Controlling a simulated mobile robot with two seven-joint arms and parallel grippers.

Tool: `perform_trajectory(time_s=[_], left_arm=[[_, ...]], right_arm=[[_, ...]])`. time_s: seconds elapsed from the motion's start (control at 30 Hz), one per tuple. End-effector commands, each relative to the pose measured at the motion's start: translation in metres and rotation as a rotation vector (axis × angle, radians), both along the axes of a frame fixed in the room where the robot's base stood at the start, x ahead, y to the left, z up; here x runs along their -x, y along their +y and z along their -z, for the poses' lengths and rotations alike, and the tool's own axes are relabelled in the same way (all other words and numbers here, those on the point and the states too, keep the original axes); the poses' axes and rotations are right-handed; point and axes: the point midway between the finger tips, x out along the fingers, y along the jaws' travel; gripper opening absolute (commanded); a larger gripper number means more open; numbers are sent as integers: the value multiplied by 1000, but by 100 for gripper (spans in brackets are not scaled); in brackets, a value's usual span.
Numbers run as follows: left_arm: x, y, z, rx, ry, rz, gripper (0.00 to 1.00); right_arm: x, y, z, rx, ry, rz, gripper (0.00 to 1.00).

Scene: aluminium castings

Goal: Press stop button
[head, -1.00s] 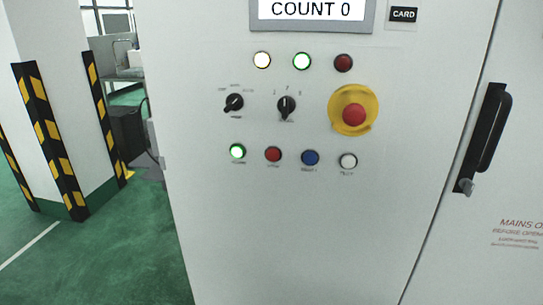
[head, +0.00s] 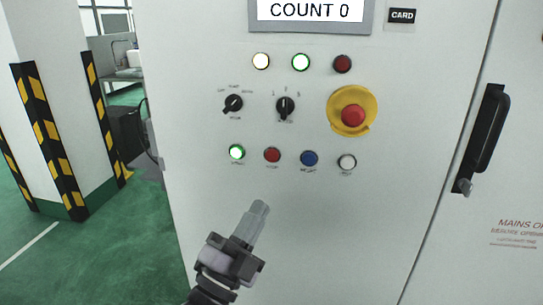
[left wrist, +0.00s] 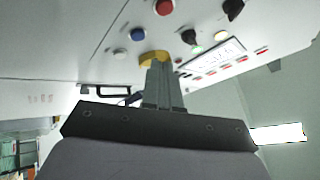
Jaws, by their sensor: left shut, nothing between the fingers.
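The red push button (head: 272,155) sits in the lower row of the grey-white control panel, between a lit green button (head: 237,152) and a blue button (head: 309,158). Its small label looks like "STOP". My left gripper (head: 260,207) is shut and empty, below the red button and apart from it in the picture, its fingers pointing up toward the panel. In the left wrist view the shut fingers (left wrist: 158,66) point up the panel, and a red button (left wrist: 164,7) shows at the top edge. My right gripper is not in view.
A red mushroom button (head: 353,115) on a yellow disc is at the upper right. Two dark selector knobs, a white button (head: 347,162) and several lamps (head: 301,62) share the panel. A black door handle (head: 490,135) is at right. A striped pillar (head: 50,130) stands left.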

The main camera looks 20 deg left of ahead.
Motion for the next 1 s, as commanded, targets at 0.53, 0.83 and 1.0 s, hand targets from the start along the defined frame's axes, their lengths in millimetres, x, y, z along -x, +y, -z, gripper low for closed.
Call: perform_trajectory(time_s=[0.53,0.83,1.0], left_arm=[[5,-1,-43,-119,-172,-81,0],[-11,3,-42,-121,-172,-80,0],[-35,9,-41,-119,-172,-81,0]], right_arm=[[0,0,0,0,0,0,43],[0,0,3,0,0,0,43],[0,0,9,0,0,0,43]])
